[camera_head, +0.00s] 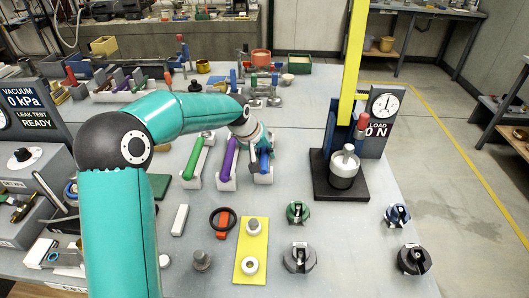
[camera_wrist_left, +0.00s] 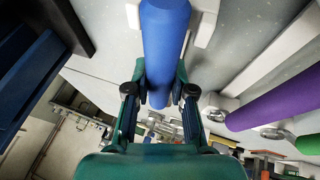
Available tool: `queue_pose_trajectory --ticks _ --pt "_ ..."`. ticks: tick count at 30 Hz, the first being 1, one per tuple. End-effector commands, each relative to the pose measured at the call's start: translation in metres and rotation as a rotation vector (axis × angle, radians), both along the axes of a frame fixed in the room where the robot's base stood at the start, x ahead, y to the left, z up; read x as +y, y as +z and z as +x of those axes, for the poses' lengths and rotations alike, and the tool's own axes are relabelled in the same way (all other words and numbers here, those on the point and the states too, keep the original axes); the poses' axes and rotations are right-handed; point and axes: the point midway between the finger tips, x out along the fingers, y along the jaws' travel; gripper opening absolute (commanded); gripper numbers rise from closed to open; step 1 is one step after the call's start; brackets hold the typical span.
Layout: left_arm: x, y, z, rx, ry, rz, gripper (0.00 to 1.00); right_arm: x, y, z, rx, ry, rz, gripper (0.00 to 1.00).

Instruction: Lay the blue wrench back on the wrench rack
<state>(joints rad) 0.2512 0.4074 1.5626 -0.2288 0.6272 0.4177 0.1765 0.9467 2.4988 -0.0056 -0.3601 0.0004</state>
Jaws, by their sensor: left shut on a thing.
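The blue wrench (camera_head: 264,162) is at the right end of the row of wrenches, over a white rack cradle (camera_head: 263,179). Its thick blue handle (camera_wrist_left: 165,45) fills the top middle of the left wrist view. My left gripper (camera_head: 262,145) reaches it from above and is shut on it; its fingers (camera_wrist_left: 160,95) close on both sides of the handle. White cradle parts (camera_wrist_left: 206,22) show beside the handle. I cannot tell whether the wrench rests on the cradle. The jaw end is partly hidden by the gripper. My right gripper is in neither view.
A purple wrench (camera_head: 230,158) and a green wrench (camera_head: 194,158) lie in white cradles to the left. The load stand's black base (camera_head: 340,190) is close on the right. In front are a yellow plate (camera_head: 251,238), a black ring and several fittings.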

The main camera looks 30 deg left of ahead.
Motion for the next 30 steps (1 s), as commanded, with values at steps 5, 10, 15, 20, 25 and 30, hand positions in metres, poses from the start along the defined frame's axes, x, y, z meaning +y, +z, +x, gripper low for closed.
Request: queue_pose_trajectory --ticks 5,10,15,20,25,30 --pt "0.000 -0.001 0.000 -0.002 0.000 0.000 0.00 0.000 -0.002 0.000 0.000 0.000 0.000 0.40" --pt "0.000 -0.004 0.000 -0.002 0.000 0.000 0.25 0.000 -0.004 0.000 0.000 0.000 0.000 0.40" --pt "0.000 -0.004 0.000 -0.001 0.000 0.000 0.52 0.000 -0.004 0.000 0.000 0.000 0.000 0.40" --pt "0.000 -0.004 0.000 0.000 0.000 0.000 0.52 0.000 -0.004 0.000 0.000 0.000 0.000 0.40" --pt "-0.001 -0.004 0.000 0.001 -0.001 0.000 0.52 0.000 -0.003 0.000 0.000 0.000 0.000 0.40" --pt "0.000 0.009 -0.006 -0.001 -0.001 0.000 0.52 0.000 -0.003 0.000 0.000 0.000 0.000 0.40"
